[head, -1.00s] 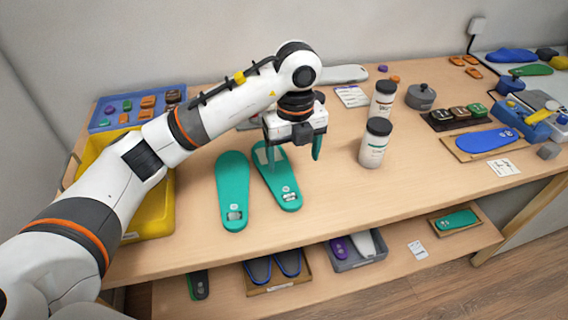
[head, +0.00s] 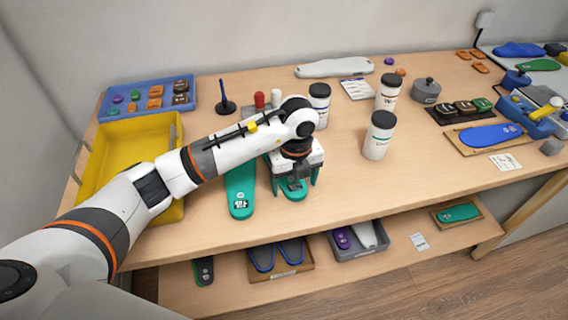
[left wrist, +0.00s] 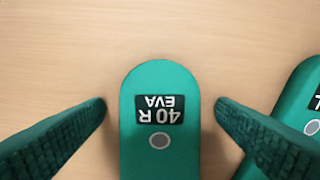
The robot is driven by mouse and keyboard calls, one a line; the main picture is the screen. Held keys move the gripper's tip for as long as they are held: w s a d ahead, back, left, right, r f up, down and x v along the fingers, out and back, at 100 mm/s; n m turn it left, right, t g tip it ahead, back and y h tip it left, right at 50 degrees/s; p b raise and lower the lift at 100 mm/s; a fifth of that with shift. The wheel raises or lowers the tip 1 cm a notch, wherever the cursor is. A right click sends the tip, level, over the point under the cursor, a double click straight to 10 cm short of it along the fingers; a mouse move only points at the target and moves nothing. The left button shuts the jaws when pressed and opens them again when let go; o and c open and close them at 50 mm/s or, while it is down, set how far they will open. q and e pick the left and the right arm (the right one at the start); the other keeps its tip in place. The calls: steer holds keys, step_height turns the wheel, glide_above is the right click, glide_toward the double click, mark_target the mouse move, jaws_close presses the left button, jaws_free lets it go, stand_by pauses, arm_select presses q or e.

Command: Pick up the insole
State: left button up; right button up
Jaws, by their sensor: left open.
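Two teal insoles lie side by side on the wooden table. The right insole (head: 295,193) is partly hidden under my left gripper (head: 299,183) in the head view. In the left wrist view this insole (left wrist: 160,115) shows a black label reading "40 R EVA", upside down, and a grey dot. My left gripper (left wrist: 161,103) is open, with one finger on each side of this insole and gaps of bare table between. The other insole (head: 240,192) lies just left in the head view, and its edge shows at the right of the left wrist view (left wrist: 300,115). My right gripper is not in view.
A yellow bin (head: 127,150) stands left of the insoles, behind my arm. White bottles with dark lids (head: 378,138) stand to the right. A blue tray of small parts (head: 150,95) is at the back left. Table space right of the gripper is clear.

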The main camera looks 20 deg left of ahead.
arm_select(q)
steer(key=c, duration=1.1)
steer(key=shift+r, duration=0.15)
step_height(320, 180, up, 10)
steer(key=shift+f+b, duration=0.1)
steer(key=shift+b, duration=0.35)
